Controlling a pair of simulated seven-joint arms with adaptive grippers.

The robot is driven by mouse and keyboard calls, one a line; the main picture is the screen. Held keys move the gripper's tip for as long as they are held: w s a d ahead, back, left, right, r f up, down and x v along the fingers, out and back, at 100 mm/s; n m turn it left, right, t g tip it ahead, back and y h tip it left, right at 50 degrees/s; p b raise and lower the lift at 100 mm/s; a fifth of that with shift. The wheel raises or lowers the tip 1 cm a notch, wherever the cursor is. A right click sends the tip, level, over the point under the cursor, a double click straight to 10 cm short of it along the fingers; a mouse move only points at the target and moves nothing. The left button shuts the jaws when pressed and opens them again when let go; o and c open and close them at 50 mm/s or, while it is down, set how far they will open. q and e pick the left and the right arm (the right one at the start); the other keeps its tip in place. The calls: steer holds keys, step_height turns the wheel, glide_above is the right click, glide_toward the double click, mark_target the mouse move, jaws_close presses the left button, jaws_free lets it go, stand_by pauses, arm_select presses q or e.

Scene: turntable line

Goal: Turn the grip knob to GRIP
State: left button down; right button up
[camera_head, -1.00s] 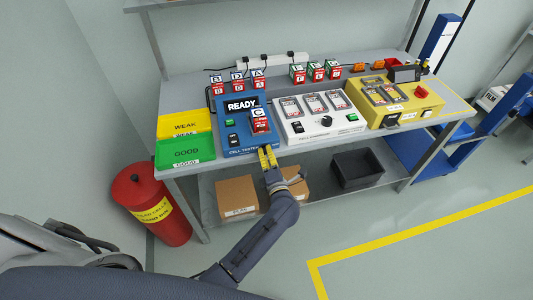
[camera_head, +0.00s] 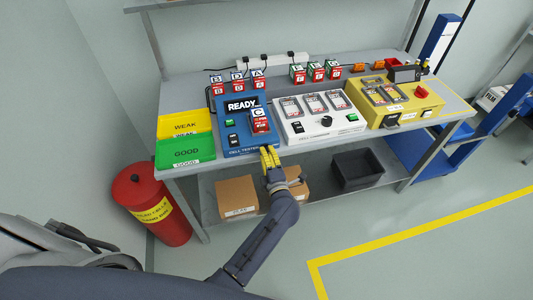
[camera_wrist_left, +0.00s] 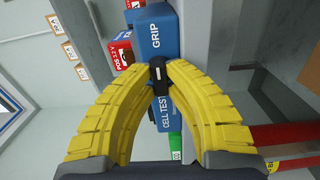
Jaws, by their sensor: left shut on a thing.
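The blue cell tester (camera_head: 250,137) stands on the bench with READY on its screen and a cell marked C in it. In the left wrist view, its front face (camera_wrist_left: 156,40) carries the word GRIP and part of a CELL TEST label. A small black grip knob (camera_wrist_left: 158,75) with a pale mark sits between these labels. My left gripper (camera_head: 267,151) is at the tester's front edge. In the left wrist view, its yellow fingertips (camera_wrist_left: 159,76) are closed on the knob from both sides. The knob is hidden in the head view. My right gripper is not in view.
Green GOOD (camera_head: 184,150) and yellow WEAK (camera_head: 183,125) bins stand left of the tester. A white panel (camera_head: 300,127) and a yellow unit (camera_head: 412,108) stand right. A cardboard box (camera_head: 237,195) and a dark crate (camera_head: 357,172) sit on the lower shelf.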

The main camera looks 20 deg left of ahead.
arm_select(q)
steer(key=c, duration=1.4)
jaws_free()
steer(key=shift+v, duration=3.75)
steer(key=shift+f, duration=0.1)
